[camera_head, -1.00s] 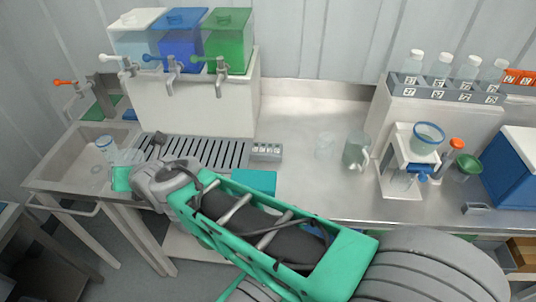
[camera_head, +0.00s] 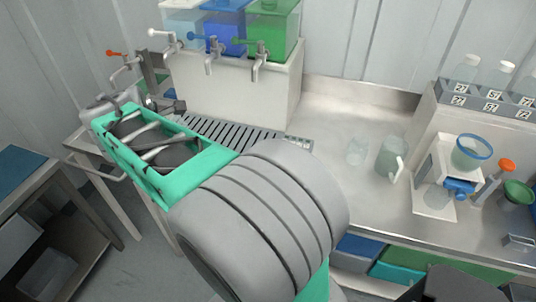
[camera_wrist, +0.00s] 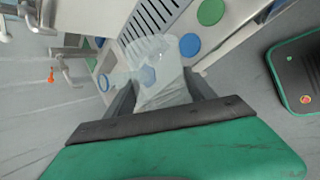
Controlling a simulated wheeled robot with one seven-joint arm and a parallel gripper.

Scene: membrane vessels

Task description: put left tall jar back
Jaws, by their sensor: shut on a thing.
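A clear, see-through jar (camera_wrist: 160,88) sits between the two dark fingers of my gripper (camera_wrist: 160,92) in the wrist view. The gripper is shut on it, and the jar extends away from the palm. In the head view, my arm hides the gripper and the held jar. I cannot tell from the frames whether this is the left tall jar.
A slotted drain (camera_head: 230,137) lies below the taps (camera_head: 258,65) and colored tanks (camera_head: 272,30). A rack (camera_head: 487,101) holds bottles at right.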

